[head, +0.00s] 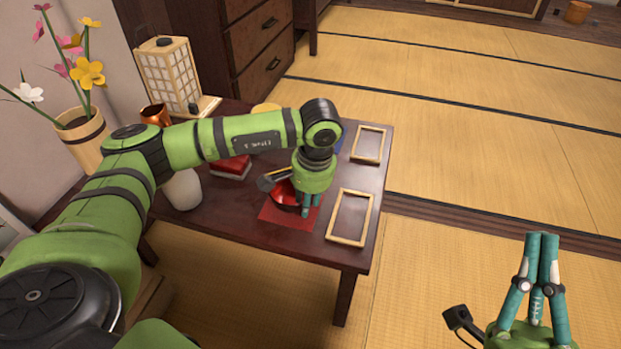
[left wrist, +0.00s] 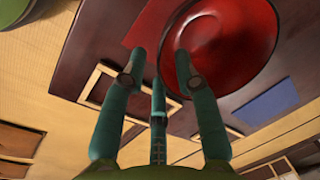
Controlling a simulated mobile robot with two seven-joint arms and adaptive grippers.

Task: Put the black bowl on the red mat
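The bowl (head: 283,193) is red inside with a dark outer edge. It sits at or just above the far part of the red mat (head: 284,219); I cannot tell whether it touches. My left gripper (head: 306,210) points down at the bowl's right side. In the left wrist view the bowl (left wrist: 235,40) lies just beyond the fingers (left wrist: 160,70), which straddle its rim area. Whether they grip the rim is unclear. The mat also shows there (left wrist: 150,28). My right gripper (head: 541,236) points up, empty, away from the table.
The dark low table (head: 225,220) also holds two wooden frames (head: 331,218) on its right side, a red box (head: 232,167), a lantern (head: 168,75) and a white vase (head: 182,188). A flower vase (head: 84,138) stands at the left. Open tatami lies to the right.

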